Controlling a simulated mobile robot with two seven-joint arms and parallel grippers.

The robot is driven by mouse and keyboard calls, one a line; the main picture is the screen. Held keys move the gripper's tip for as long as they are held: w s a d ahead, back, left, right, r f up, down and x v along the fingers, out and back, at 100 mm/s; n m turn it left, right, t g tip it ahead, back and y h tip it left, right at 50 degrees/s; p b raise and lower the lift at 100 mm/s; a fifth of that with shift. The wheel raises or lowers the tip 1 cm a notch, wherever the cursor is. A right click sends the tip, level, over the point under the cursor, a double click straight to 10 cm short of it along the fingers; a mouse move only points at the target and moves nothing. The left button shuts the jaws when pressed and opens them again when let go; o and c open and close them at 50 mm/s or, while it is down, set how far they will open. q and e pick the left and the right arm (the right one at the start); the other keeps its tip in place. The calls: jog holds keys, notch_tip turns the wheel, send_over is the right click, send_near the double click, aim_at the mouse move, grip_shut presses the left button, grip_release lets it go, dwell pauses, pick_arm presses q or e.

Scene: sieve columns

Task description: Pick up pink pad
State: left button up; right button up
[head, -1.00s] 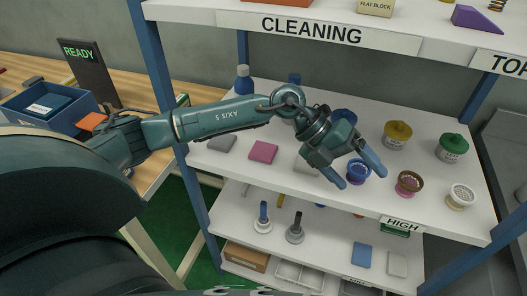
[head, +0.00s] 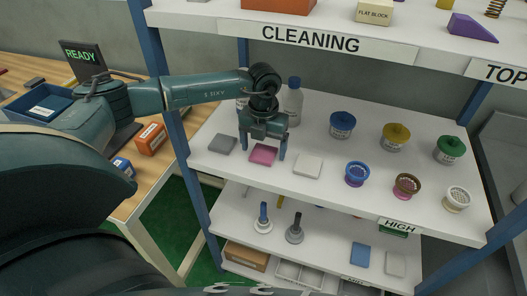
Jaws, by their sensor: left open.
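The pink pad (head: 263,154) lies flat on the white shelf marked HIGH, between a grey pad (head: 222,144) on its left and a white pad (head: 308,166) on its right. My left gripper (head: 262,152) points down over the pink pad. Its two fingers are apart, one towards each side of the pad, and they hide small parts of its edges. I cannot tell whether the fingers touch the shelf. My right gripper is not in view.
Bottles (head: 292,101) stand behind my left gripper. Lidded tubs in blue (head: 342,125), yellow (head: 396,137) and green (head: 450,150) stand to the right, with blue, brown and white sieve cups (head: 357,173) in front. The CLEANING shelf edge (head: 311,38) is above.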

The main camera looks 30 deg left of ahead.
pick_arm(q)
jog(key=shift+f, duration=0.35)
jog(key=shift+c, duration=0.4)
jog(key=c, duration=1)
jog(key=shift+o, duration=0.2)
jog(key=shift+r, duration=0.15)
